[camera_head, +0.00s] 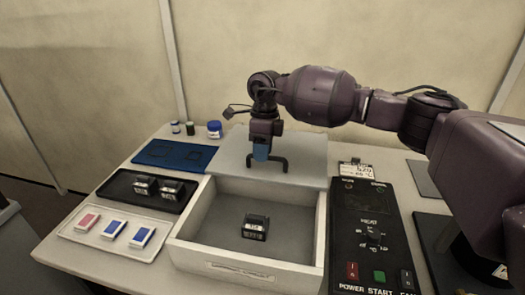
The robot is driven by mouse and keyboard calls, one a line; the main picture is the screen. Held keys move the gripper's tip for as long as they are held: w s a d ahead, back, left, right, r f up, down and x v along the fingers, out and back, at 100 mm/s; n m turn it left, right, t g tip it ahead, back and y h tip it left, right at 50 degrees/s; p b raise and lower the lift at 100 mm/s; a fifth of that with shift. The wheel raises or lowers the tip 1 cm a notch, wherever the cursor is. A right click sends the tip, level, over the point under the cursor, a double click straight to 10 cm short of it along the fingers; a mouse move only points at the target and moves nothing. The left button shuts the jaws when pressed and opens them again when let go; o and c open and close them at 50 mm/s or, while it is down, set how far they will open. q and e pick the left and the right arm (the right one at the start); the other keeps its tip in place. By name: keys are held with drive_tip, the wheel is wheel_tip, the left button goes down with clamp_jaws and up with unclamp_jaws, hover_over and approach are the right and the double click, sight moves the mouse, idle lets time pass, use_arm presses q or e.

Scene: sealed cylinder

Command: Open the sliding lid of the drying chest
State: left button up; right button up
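The drying chest (185,245) is a cream open-topped box at the table's front middle. Its grey sliding lid (308,155) lies behind the opening, and most of the chest's inside shows. A dark bracket handle (283,164) stands on the lid near its front edge. My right gripper (262,155) points down at the handle, its blue fingers overlapping the crossbar. Whether the fingers are closed on it is hard to see. A small dark device with a light label (255,227) sits inside the chest. My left gripper is not in view.
A control panel (365,235) stands right of the chest, under my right arm. Left are a black tray (118,188) with two devices, a pale tray (75,238) with several packets, and a blue mat (160,152). Small jars (214,129) stand behind.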

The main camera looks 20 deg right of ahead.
drive_tip(key=shift+o, duration=0.4)
wheel_tip(320, 180, up, 11)
drive_tip(key=w+d, duration=0.1)
drive_tip(key=shift+w+f, duration=0.2)
drive_tip(key=shift+w, duration=0.2)
drive_tip(key=shift+d, duration=0.1)
